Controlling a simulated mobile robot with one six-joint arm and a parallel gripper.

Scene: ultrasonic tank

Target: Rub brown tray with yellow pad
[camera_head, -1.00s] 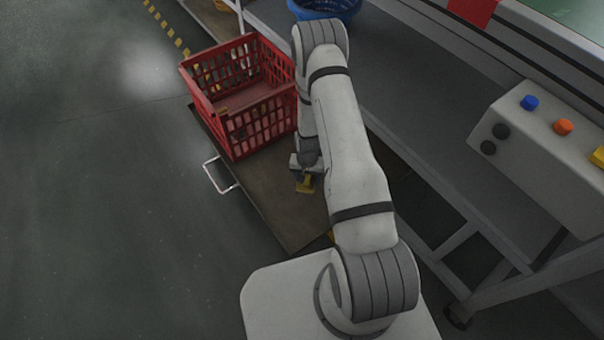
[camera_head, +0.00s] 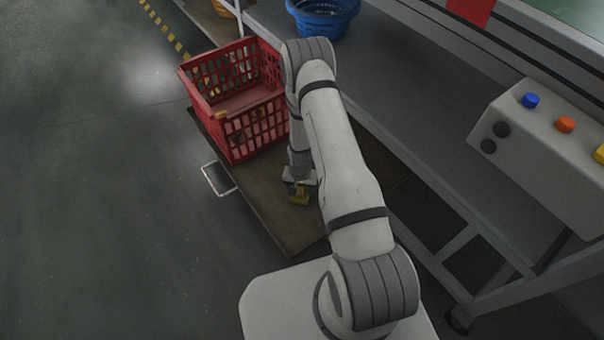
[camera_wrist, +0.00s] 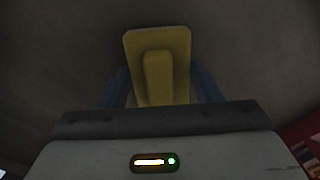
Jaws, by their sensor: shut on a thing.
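The brown tray (camera_head: 285,228) is the flat dark-brown surface under the red crate, with a metal handle at its left side. My gripper (camera_head: 299,188) is over the near part of the tray, to the right of and nearer than the crate. It is shut on the yellow pad (camera_head: 300,198). In the wrist view the yellow pad (camera_wrist: 178,50) shows its raised grip between the blue fingers, with the brown tray (camera_wrist: 60,60) behind it. The pad looks low, at or close to the tray; I cannot tell for sure whether it touches.
A red crate (camera_head: 262,128) stands on the far part of the tray. A grey bench runs along the right, with a blue basket (camera_head: 322,18) and a control box (camera_head: 535,150) with coloured buttons. Open floor lies to the left.

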